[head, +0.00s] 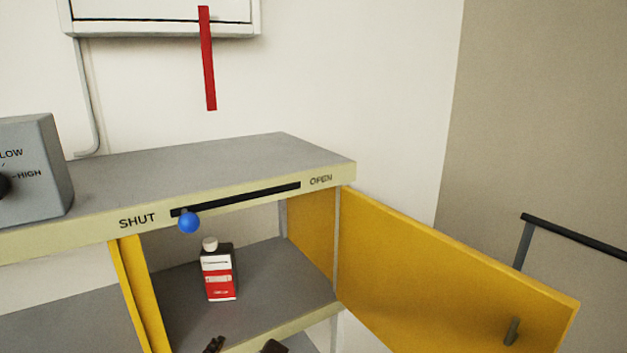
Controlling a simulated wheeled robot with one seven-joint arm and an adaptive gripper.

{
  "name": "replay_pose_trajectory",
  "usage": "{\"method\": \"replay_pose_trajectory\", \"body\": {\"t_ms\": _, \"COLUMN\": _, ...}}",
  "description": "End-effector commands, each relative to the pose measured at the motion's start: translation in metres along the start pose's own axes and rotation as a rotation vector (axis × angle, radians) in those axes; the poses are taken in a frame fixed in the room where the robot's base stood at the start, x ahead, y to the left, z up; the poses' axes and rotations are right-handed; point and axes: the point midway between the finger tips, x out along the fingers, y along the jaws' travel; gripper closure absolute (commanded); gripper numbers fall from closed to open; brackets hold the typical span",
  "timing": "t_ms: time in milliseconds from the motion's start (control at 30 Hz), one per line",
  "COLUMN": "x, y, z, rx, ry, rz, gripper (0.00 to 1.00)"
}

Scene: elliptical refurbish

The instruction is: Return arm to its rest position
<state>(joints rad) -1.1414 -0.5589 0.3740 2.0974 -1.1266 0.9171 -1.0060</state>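Two small dark shapes (214,345) show at the bottom edge, a little apart. They may be the fingertips of my gripper, but too little shows to be sure. The rest of my arm is out of the picture. The yellow cabinet door (450,270) stands swung open to the right, with a dark handle near its free edge. A blue knob (189,222) sits near the SHUT end of the black slot (240,198) in the cabinet's front edge. A red and white bottle with a white cap (219,274) stands upright on the shelf inside.
A grey control box (38,165) stands on the grey cabinet top (190,165) at left. A white wall box (165,15) hangs above, with a red bar (207,60) below it. A dark rail (575,238) is at right, beyond the open door.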

Motion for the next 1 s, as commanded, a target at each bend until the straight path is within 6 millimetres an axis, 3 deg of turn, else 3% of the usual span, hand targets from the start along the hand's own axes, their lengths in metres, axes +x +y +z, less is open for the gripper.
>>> {"method": "replay_pose_trajectory", "body": {"t_ms": 167, "x": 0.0, "y": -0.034, "z": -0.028, "rx": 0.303, "ry": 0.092, "rz": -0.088, "gripper": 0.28}}
{"method": "replay_pose_trajectory", "body": {"t_ms": 433, "x": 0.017, "y": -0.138, "z": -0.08, "rx": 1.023, "ry": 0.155, "rz": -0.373, "gripper": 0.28}}
{"method": "replay_pose_trajectory", "body": {"t_ms": 700, "x": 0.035, "y": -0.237, "z": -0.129, "rx": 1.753, "ry": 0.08, "rz": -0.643, "gripper": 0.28}}
{"method": "replay_pose_trajectory", "body": {"t_ms": 1000, "x": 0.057, "y": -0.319, "z": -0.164, "rx": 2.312, "ry": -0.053, "rz": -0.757, "gripper": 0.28}}
